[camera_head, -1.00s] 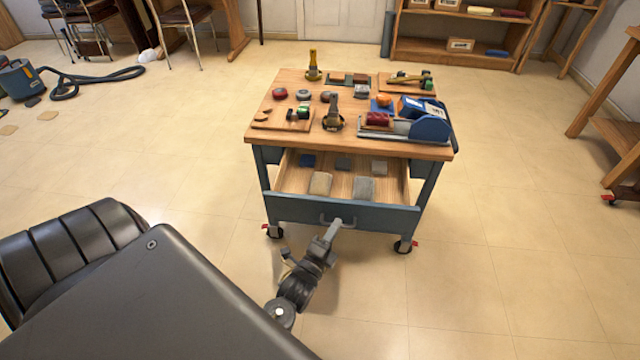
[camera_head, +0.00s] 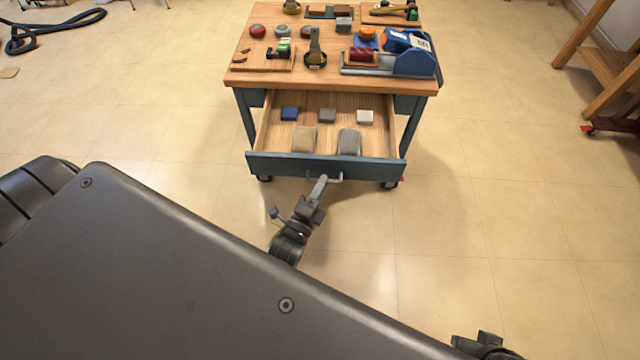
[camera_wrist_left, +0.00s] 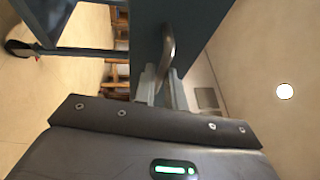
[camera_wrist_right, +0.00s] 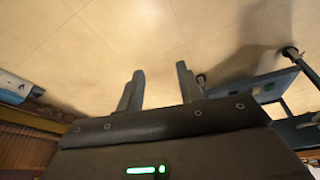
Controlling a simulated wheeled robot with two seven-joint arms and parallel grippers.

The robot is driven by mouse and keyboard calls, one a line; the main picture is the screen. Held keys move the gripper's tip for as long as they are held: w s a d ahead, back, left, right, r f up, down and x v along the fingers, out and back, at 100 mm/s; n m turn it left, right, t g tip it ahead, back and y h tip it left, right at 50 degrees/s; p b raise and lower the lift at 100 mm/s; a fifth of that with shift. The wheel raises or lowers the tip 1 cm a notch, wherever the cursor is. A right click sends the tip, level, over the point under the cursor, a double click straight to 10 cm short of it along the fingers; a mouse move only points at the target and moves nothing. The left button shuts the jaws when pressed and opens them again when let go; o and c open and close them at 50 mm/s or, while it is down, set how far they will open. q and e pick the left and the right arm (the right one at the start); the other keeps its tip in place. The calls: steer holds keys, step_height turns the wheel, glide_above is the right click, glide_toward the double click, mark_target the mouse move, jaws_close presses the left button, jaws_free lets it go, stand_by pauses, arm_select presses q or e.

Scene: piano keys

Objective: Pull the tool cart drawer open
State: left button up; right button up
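The tool cart (camera_head: 238,100) has a wooden top and a blue-grey frame. Its drawer (camera_head: 270,165) is out toward me, with the wooden inside showing. My left gripper (camera_head: 320,186) is at the metal bar handle (camera_head: 338,178) on the drawer front. In the left wrist view, the fingers (camera_wrist_left: 163,88) are close together around the handle (camera_wrist_left: 169,48); the exact contact is partly hidden. My right gripper (camera_wrist_right: 160,88) is open and empty above the floor, its two fingers apart.
Several small blocks lie in the drawer, including a beige one (camera_head: 304,139) and a grey one (camera_head: 349,142). Tools crowd the cart top, including a blue tape dispenser (camera_head: 414,62). A wooden stand (camera_head: 590,90) is at the right.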

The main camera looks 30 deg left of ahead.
arm_select(q)
steer(key=o, duration=0.3)
steer(key=shift+o, duration=0.2)
steer(key=s+f, duration=0.1)
steer(key=s, duration=0.9)
steer(key=shift+s+f, duration=0.35)
steer(key=shift+f, duration=0.05)
arm_select(e)
steer(key=shift+w+f, duration=0.4)
steer(key=shift+f, duration=0.05)
steer(key=shift+s, duration=0.15)
